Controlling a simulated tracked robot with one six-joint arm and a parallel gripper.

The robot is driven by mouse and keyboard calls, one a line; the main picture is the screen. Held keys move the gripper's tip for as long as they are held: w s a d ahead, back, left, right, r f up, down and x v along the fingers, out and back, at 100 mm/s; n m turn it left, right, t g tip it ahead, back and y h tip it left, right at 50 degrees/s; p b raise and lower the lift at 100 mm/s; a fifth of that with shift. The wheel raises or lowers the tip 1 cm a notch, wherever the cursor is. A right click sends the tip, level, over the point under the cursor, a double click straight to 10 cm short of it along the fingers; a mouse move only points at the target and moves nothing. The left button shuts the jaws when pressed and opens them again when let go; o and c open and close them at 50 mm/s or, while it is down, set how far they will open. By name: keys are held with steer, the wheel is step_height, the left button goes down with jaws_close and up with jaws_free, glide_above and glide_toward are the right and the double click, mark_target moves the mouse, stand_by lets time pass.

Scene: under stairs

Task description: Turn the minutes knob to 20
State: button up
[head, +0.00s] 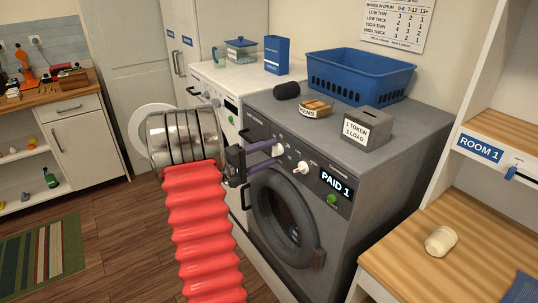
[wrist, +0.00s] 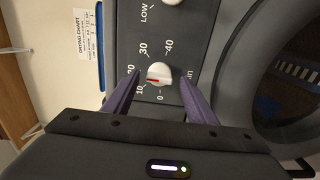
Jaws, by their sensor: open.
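The minutes knob (wrist: 158,74) is white with a red mark, on the dark panel of the grey dryer (head: 345,165). In the wrist view its red mark points left, near the 10 and the label just above it, which is partly hidden by my finger. The labels 0, 30 and 40 show around it. My gripper (wrist: 159,80) is open, its two purple fingers on either side of the knob with gaps between. In the head view the minutes knob (head: 278,149) sits at the tips of my fingers.
A second white knob (head: 303,167) is right of the minutes knob, above the round door (head: 285,220). A PAID 1 display (head: 335,185) with a green button is further right. A blue basket (head: 360,75), a token box (head: 367,128) and a tokens dish (head: 316,108) stand on top.

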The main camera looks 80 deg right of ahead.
steer(key=v, duration=1.3)
steer(key=shift+w+f, duration=0.1)
stand_by(0.3)
steer(key=s+a+f+n+y, duration=0.2)
steer(key=s+a+f+y, duration=0.15)
steer(key=f, duration=0.35)
steer(key=w+a+f+n+t+y, duration=0.15)
steer(key=a+t+y, duration=0.25)
steer(key=a, duration=0.9)
steer(key=w+a+r+n+t+y, duration=0.1)
steer(key=w+a+r+t, duration=0.15)
steer(key=a, duration=0.55)
steer(key=w+a+r+t+y, duration=0.1)
steer(key=w+a+t, duration=0.2)
steer(key=a, duration=0.5)
steer(key=w+a+r+n+t+y, duration=0.1)
steer(key=w+a+r+t+y, duration=0.15)
steer(key=a, duration=0.45)
steer(key=a+r+n+t+y, duration=0.1)
steer(key=a+r+t, duration=0.4)
steer(key=a, duration=1)
step_height(320, 180, up, 3)
steer(key=shift+a+r+n+y, duration=0.2)
steer(key=shift+n+y, duration=0.1)
steer(key=shift+n, duration=0.55)
